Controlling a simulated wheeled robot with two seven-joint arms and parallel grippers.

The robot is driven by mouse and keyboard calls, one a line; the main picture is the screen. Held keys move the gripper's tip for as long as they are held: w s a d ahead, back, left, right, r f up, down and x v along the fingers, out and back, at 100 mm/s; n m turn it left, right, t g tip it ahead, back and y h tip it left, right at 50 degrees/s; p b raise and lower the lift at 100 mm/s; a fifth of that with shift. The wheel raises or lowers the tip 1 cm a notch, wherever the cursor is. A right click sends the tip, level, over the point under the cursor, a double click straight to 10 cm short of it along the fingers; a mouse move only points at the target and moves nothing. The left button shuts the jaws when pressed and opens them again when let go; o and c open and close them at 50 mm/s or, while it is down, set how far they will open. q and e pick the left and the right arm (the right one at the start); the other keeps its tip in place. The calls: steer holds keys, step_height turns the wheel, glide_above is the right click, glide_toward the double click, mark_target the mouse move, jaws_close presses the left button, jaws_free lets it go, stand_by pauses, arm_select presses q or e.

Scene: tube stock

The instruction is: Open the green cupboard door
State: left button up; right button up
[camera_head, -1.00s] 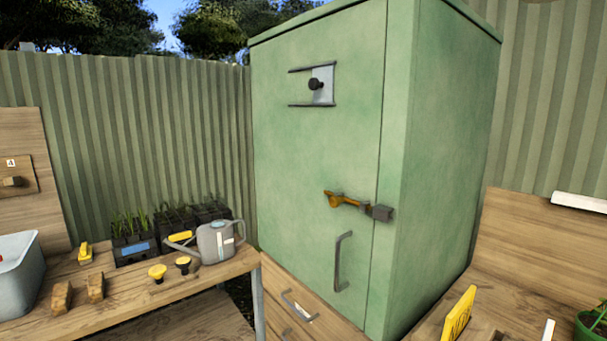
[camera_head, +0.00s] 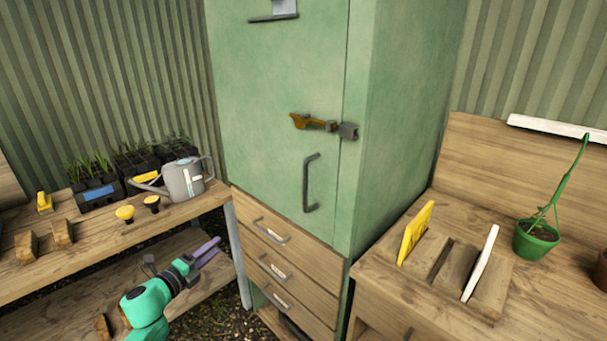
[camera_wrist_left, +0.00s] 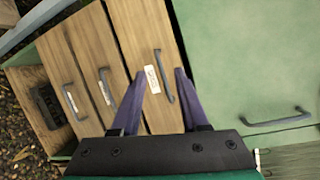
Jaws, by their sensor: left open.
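The green cupboard door (camera_head: 270,90) is shut. Its dark upright handle (camera_head: 308,183) is low near the door's right edge. Above it, an orange-brown latch bar (camera_head: 303,121) lies across the door towards a grey block (camera_head: 348,131) on the frame. My left gripper (camera_head: 212,248) is open and empty, below and left of the handle, in front of the wooden drawers. In the left wrist view its purple fingers (camera_wrist_left: 159,73) point at a drawer front; the door (camera_wrist_left: 240,60) and its handle (camera_wrist_left: 283,118) are at the right, apart from the fingers. My right gripper is not in view.
Wooden drawers (camera_head: 290,250) with grey handles sit under the door. A left bench (camera_head: 185,215) holds a watering can (camera_head: 183,178) and seedling trays (camera_head: 98,190). A right bench (camera_head: 390,300) holds a yellow card (camera_head: 415,233), a white card (camera_head: 480,264) and a potted plant (camera_head: 536,238).

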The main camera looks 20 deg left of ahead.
arm_select(q)
steer(key=s+d+r+m+g+h, duration=0.1)
steer(key=d+r+m+h, duration=0.4)
steer(key=d+r+m, duration=0.5)
steer(key=s+d+r+m+g+h, duration=0.15)
steer(key=d+r+m+h, duration=0.4)
steer(key=r+m, duration=0.75)
steer(key=shift+n+t+y, duration=0.45)
steer(key=shift+n, duration=0.45)
steer(key=p+x, duration=0.1)
steer(key=x, duration=0.4)
steer(key=r+p+x, duration=0.1)
steer(key=p+x, duration=0.1)
steer(key=x, duration=0.3)
steer(key=p+x, duration=0.2)
steer(key=x, duration=0.3)
steer(key=shift+s+d+r, duration=0.2)
steer(key=shift+d+r, duration=0.05)
steer(key=shift+r, duration=0.05)
steer(key=shift+s, duration=0.1)
jaws_close()
